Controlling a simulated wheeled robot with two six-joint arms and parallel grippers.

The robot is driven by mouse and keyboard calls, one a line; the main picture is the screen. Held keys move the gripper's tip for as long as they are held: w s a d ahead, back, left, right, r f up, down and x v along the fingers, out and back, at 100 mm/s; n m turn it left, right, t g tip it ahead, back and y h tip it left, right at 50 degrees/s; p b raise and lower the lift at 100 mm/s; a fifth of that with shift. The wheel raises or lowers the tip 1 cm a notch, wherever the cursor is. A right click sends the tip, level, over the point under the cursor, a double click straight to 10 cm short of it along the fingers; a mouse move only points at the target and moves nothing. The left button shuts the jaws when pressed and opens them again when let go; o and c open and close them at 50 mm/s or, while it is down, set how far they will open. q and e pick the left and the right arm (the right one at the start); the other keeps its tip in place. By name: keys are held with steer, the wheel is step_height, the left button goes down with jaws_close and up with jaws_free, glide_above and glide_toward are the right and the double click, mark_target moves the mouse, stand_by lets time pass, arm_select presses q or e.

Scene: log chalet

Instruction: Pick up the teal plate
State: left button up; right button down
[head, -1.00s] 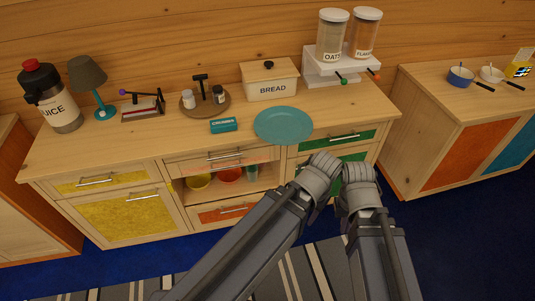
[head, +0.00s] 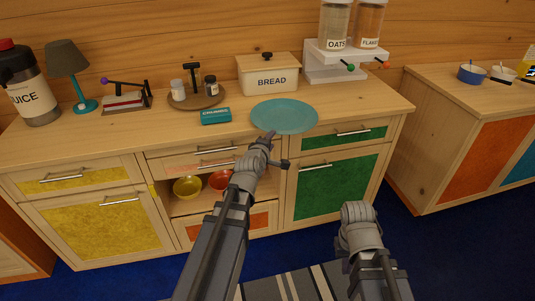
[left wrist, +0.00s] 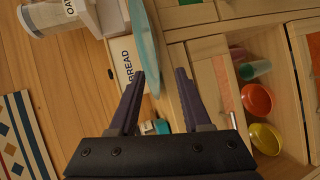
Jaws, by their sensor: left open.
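The teal plate (head: 284,116) lies flat on the wooden counter, near its front edge. In the left wrist view the plate (left wrist: 148,40) shows nearly edge-on, as a thin teal strip. My left gripper (head: 277,149) is open at the counter's front edge, just in front of the plate. In the left wrist view its fingers (left wrist: 160,75) are spread, and the plate's near rim lines up with the gap; I cannot tell whether the rim is between the tips. My right gripper (head: 361,212) is low in front of the green door; its fingers are hidden.
A bread box (head: 268,78) stands behind the plate, and a small teal box (head: 216,116) lies to its left. A cereal dispenser (head: 333,60) stands back right. An open shelf with bowls (head: 187,187) is below. The counter right of the plate is clear.

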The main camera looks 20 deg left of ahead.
arm_select(q)
steer(key=shift+w+a+r+n, duration=0.15)
steer(key=shift+a+n, duration=0.25)
steer(key=shift+a, duration=0.2)
steer(key=shift+b+x, duration=1.1)
steer(key=shift+x, duration=2.8)
steer(key=shift+a+r, duration=0.1)
jaws_close()
